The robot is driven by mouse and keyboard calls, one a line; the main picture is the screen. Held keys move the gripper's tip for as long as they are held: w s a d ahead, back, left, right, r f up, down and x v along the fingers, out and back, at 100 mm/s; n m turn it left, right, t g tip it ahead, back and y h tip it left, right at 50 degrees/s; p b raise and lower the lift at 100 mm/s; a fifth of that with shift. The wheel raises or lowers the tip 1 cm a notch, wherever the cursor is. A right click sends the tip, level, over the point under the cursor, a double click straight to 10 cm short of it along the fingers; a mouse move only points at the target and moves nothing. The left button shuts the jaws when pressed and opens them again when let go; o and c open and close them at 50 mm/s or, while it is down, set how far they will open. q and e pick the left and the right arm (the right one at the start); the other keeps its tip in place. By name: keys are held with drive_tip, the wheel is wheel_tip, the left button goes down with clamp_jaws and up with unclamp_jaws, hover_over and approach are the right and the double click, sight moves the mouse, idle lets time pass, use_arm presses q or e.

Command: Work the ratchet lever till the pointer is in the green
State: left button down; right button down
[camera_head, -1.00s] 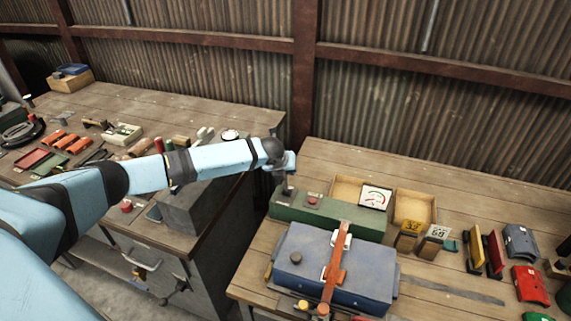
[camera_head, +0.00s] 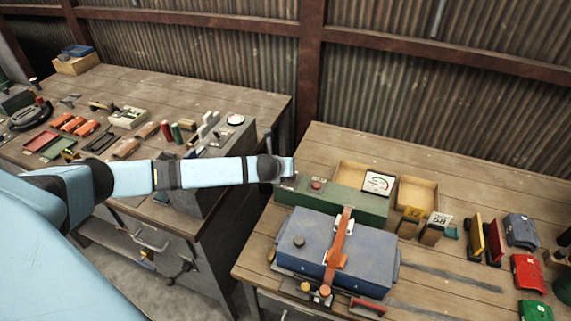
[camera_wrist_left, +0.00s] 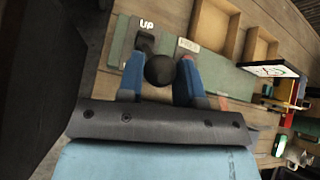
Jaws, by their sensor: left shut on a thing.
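The ratchet lever's round black knob (camera_wrist_left: 160,70) is between the blue fingers of my left gripper (camera_wrist_left: 160,85) in the left wrist view. The gripper is shut on the knob. In the head view my left gripper (camera_head: 287,168) is at the left end of the long green housing (camera_head: 345,203), and hides most of the lever. The white dial (camera_head: 378,183) stands behind the housing and shows red and green marks; its pointer is too small to read. My right gripper is not in view.
A blue case (camera_head: 315,247) with an orange strap (camera_head: 340,238) lies in front of the housing. Open wooden trays (camera_head: 417,195) stand behind it. Several tags and red, yellow and blue items are at the right. A gap separates the two benches.

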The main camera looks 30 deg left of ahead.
use_arm(q)
drive_tip(key=shift+s+f, duration=0.15)
drive_tip(key=shift+f, duration=0.1)
drive_tip(key=c, duration=0.8)
unclamp_jaws()
drive_tip(key=shift+r, duration=0.15)
drive_tip(key=b+v, duration=0.1)
drive_tip(key=v, duration=1.2)
drive_tip(key=shift+s+r, duration=0.2)
drive_tip(key=shift+s, duration=0.15)
